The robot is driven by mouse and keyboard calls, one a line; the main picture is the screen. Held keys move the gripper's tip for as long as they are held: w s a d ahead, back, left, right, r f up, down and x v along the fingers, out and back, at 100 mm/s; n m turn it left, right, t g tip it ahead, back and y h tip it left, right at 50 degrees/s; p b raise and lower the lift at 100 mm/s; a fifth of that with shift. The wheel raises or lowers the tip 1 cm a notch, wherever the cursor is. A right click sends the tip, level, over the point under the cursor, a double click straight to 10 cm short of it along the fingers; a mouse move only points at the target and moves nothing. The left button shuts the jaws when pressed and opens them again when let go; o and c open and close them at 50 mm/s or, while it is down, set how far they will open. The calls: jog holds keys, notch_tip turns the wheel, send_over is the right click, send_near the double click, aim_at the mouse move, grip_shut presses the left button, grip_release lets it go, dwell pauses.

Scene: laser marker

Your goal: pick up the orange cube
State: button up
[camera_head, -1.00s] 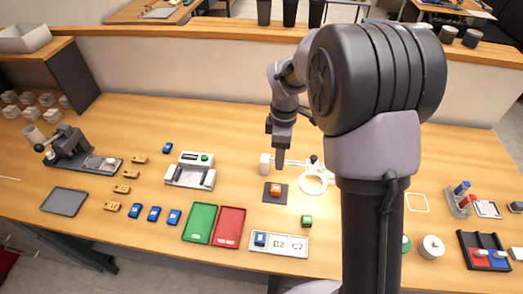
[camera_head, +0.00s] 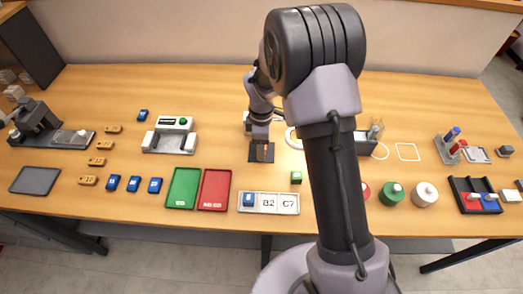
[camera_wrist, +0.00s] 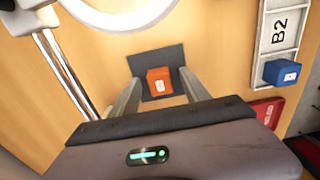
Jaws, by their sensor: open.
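The orange cube (camera_wrist: 158,82) has a small white label on its face. It sits on a dark square pad (camera_wrist: 170,57) on the wooden table. My gripper (camera_wrist: 160,81) is open, with one finger to each side of the cube in the wrist view and small gaps between. I cannot tell how far down the fingers reach beside it. In the head view my gripper (camera_head: 261,143) is over the pad (camera_head: 253,156) and mostly hides the orange cube.
A ring-shaped lamp (camera_wrist: 120,15) stands close beside the pad. A white B2/C7 tray (camera_head: 268,211) holds a blue cube (camera_wrist: 285,73). Bare table lies left of the pad.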

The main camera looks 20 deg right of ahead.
jog(key=shift+r, duration=0.1)
grip_shut()
